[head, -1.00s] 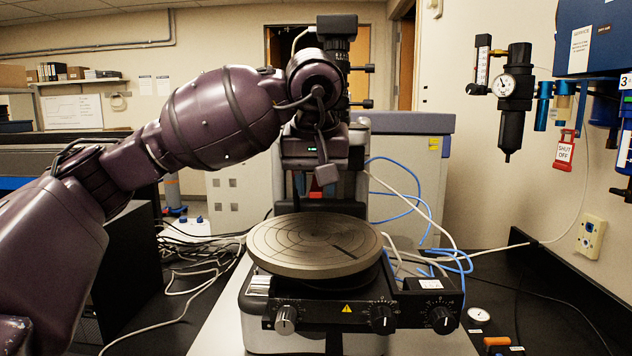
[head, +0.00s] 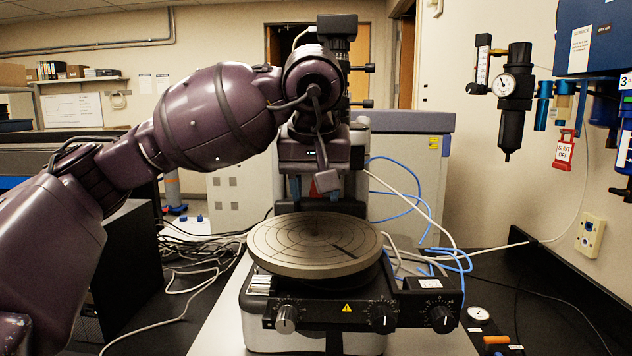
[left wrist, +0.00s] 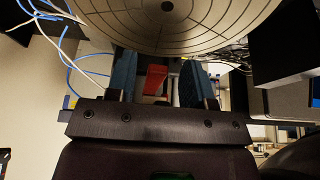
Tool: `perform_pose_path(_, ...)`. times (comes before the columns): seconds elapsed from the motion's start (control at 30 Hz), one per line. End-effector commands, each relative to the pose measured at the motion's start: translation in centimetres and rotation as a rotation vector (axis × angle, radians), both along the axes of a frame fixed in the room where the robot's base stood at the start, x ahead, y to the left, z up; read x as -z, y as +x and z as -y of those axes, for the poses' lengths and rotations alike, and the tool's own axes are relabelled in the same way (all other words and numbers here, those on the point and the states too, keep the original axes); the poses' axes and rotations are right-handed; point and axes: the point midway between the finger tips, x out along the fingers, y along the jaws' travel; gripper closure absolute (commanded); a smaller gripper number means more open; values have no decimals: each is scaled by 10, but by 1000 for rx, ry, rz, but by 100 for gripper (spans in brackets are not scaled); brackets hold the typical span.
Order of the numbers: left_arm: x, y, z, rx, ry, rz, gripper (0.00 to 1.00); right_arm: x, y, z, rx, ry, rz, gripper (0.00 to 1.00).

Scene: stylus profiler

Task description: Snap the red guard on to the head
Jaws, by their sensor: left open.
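The red guard (left wrist: 156,80) shows in the left wrist view as a small red block between the two blue fingers of my left gripper (left wrist: 158,82). There are gaps between it and both fingers, so the gripper is open around it. In the head view my left gripper (head: 320,188) is in front of the profiler's column, above and behind the round stage (head: 315,245). My own wrist hides most of the profiler's head and the guard there, so I cannot tell whether the guard is seated on the head. My right gripper is not in view.
The grooved stage sits close to my left gripper, and it also shows at the top of the left wrist view. Blue and white cables (head: 410,205) run right of the column. A regulator (head: 512,95) and a red shut-off tag (head: 564,148) are at the right wall.

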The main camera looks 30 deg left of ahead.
Motion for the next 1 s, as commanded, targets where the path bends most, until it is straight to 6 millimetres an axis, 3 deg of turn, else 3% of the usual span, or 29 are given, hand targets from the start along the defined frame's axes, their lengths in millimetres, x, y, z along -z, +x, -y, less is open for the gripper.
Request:
perform_pose_path(0.6,0,-43,21,1,0,0,53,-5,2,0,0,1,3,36)
perform_pose_path(1.0,0,-47,22,0,0,0,53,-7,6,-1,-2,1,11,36)
